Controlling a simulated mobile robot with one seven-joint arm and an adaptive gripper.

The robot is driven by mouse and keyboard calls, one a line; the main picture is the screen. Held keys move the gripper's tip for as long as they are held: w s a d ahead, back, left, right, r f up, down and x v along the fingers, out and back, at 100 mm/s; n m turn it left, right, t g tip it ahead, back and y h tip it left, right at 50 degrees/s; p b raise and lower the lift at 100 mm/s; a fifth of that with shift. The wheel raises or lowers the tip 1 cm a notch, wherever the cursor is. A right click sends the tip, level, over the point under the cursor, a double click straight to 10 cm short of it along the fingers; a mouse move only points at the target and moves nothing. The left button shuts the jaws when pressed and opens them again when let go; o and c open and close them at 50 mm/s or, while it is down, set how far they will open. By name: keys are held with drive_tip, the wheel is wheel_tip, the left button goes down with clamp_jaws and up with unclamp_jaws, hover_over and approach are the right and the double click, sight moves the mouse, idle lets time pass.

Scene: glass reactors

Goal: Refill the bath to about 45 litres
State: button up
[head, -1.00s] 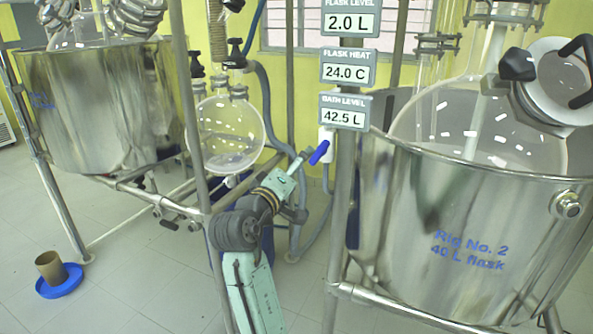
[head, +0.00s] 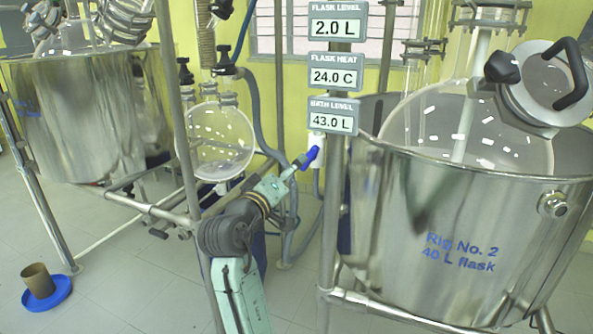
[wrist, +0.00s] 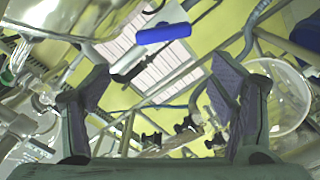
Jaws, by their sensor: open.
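The steel bath (head: 405,240) marked "Rig No. 2, 40 L flask" stands at the right in the head view, with the glass flask (head: 410,125) inside it. The bath level display (head: 332,117) on the post reads 43.0 L. A blue valve handle (head: 310,158) sits on a white fitting (head: 318,141) just left of the bath. The blue handle also shows in the wrist view (wrist: 163,33), above and beyond the fingers. My gripper (wrist: 165,100) is open and empty in the wrist view, with the handle apart from its fingers. In the head view my gripper's tips are close to the handle.
Displays above read flask level 2.0 L (head: 338,28) and flask heat 24.0 C (head: 332,75). A second steel bath (head: 95,115) and a round glass flask (head: 218,140) stand left. Metal frame posts and hoses crowd my arm. A brown cup in a blue dish (head: 48,298) is on the floor.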

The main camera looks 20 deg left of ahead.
sight(310, 157)
drive_tip(key=m+b, duration=0.1)
drive_tip(key=m, duration=0.2)
drive_tip(key=m+b, duration=0.1)
drive_tip(key=m, duration=0.2)
drive_tip(key=shift+s+r, duration=0.15)
drive_tip(key=shift+s, duration=0.05)
drive_tip(key=shift+c, duration=1.3)
drive_tip(key=m+b, duration=0.1)
drive_tip(key=m, duration=0.2)
drive_tip(key=shift+d, duration=0.15)
drive_tip(key=shift+c, duration=0.8)
drive_tip(key=m, duration=0.2)
drive_tip(key=m+b, duration=0.1)
drive_tip(key=m, duration=0.1)
drive_tip(key=shift+d+f+m, duration=0.15)
drive_tip(key=shift+f+m, duration=0.15)
drive_tip(key=shift+f, duration=0.05)
drive_tip(key=shift+c, duration=1.2)
drive_tip(key=shift+d+f+m, duration=0.15)
drive_tip(key=shift+m, duration=0.85)
drive_tip(key=shift+c, duration=1)
drive_tip(key=w+p, duration=0.3)
drive_tip(key=w, duration=0.7)
drive_tip(key=shift+w+d, duration=0.2)
drive_tip(key=shift+w, duration=0.2)
clamp_jaws()
